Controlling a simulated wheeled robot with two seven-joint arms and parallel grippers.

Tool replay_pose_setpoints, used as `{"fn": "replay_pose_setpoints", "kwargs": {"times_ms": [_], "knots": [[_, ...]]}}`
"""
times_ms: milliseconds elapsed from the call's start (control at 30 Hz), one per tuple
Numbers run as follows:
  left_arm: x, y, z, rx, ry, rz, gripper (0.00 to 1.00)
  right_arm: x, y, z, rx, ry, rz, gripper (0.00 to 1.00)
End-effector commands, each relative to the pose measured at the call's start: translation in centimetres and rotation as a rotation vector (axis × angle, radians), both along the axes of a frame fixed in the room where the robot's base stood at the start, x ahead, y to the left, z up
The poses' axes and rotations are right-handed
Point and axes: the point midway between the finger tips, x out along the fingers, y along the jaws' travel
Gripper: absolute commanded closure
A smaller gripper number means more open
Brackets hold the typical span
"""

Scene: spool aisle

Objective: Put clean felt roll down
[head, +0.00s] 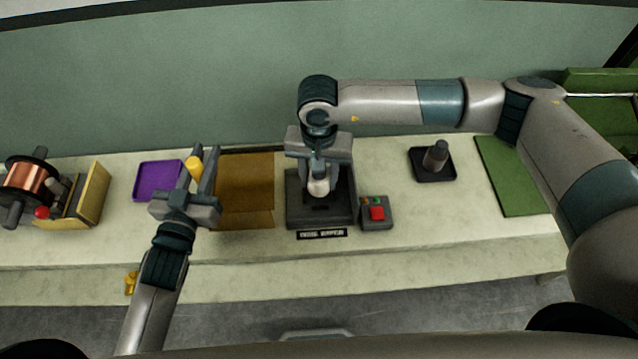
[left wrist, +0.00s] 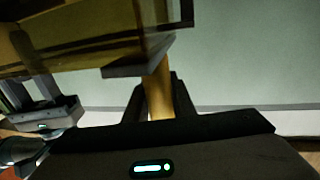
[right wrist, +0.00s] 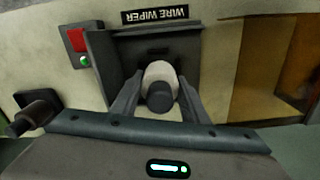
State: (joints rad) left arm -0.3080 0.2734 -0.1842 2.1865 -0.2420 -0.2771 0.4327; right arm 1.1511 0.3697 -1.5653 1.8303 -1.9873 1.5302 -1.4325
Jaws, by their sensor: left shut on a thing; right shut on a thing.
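My right gripper (head: 318,178) is shut on the whitish felt roll (right wrist: 160,73), which has a dark knob on its end. The roll is at the dark wire wiper housing (head: 292,215), between its walls; I cannot tell whether it is seated. In the head view the roll (head: 319,188) is partly covered by the gripper. My left gripper (head: 197,172) is shut on a yellow bar (left wrist: 159,92). The bar is close to a translucent amber cover (left wrist: 85,40); I cannot tell whether they are joined.
A control box with a red button (head: 377,213) is right of the wiper. A purple tray (head: 143,190) is left, with a copper spool (head: 30,180) beyond. A dark roll (head: 437,153) stands on a black tray (head: 433,176). A green mat (head: 508,180) lies right.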

Motion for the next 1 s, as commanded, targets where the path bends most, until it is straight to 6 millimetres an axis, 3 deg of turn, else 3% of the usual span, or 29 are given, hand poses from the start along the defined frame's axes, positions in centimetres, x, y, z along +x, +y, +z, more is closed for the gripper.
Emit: {"fn": "replay_pose_setpoints", "kwargs": {"times_ms": [300, 733, 767, 833, 1000], "knots": [[0.0, 0.1, 0.0, 0.001, -0.001, 0.001, 1.00, -0.1, 0.0, -3.3, -0.001, 0.001, 0.001, 0.83], [0.0, 0.1, 0.0, 0.001, -0.001, 0.001, 1.00, 0.0, 0.0, -3.8, -0.001, 0.000, 0.001, 0.83], [0.0, 0.1, 0.0, 0.001, -0.001, 0.001, 1.00, 0.0, 0.0, -3.8, -0.001, 0.000, 0.000, 0.57], [0.0, 0.1, 0.0, 0.001, -0.001, 0.001, 1.00, 0.0, 0.0, -3.8, -0.001, 0.000, 0.001, 0.40], [0.0, 0.1, 0.0, 0.001, -0.001, 0.001, 1.00, 0.0, 0.0, -3.8, -0.001, 0.000, 0.001, 0.40]]}}
